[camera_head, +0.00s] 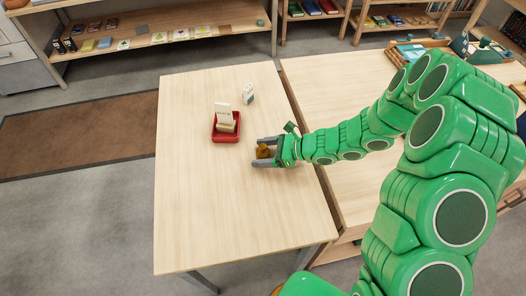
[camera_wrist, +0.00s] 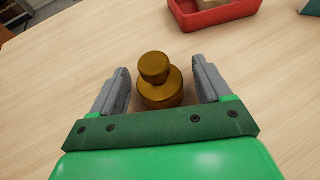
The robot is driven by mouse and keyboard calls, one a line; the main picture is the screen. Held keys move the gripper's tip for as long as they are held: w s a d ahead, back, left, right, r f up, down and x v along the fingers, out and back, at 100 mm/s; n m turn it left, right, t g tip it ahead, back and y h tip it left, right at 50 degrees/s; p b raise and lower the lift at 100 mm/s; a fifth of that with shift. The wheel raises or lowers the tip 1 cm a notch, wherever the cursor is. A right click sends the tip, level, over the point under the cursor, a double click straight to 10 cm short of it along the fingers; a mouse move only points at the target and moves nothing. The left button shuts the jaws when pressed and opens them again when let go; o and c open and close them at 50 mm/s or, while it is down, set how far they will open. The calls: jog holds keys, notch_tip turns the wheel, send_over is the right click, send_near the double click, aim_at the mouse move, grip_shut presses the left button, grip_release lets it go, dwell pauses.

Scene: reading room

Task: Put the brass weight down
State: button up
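The brass weight (camera_head: 263,152) is on the light wooden table (camera_head: 190,215), near the table's right side. In the wrist view the brass weight (camera_wrist: 160,88) shows a round knob on a wider body, and it appears to stand upright on the tabletop. My gripper (camera_head: 256,152) reaches in from the right, low over the table. In the wrist view my gripper (camera_wrist: 162,72) is open, with one grey finger on each side of the weight. A narrow gap shows between the weight and each finger.
A red tray (camera_head: 213,137) holding a white card and a block stands just behind and left of the weight. A small white and green box (camera_head: 248,93) stands farther back. The table's front and left are clear. A second table (camera_head: 345,90) adjoins on the right.

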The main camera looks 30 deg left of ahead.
jog(key=shift+r, duration=0.15)
jog(key=v, duration=1.2)
jog(key=shift+s+r, duration=0.1)
jog(key=s+d+r+n+h, duration=0.5)
jog(key=s+d+r+n, duration=0.35)
jog(key=d+r, duration=0.4)
jog(key=s+d+r+n+t+h, duration=0.1)
jog(key=s+d+r+h, duration=0.1)
jog(key=d, duration=0.5)
jog(key=s+d+r+n+t+h, duration=0.1)
jog(key=s+d+r+n+h, duration=0.1)
jog(key=s+d, duration=0.5)
jog(key=s+d+r+n+t+h, duration=0.1)
jog(key=s+d+r+n+h, duration=0.1)
jog(key=s+d+r, duration=0.3)
jog(key=d+h, duration=0.1)
jog(key=d, duration=0.2)
jog(key=shift+r+t+h, duration=0.3)
jog(key=shift+r, duration=0.05)
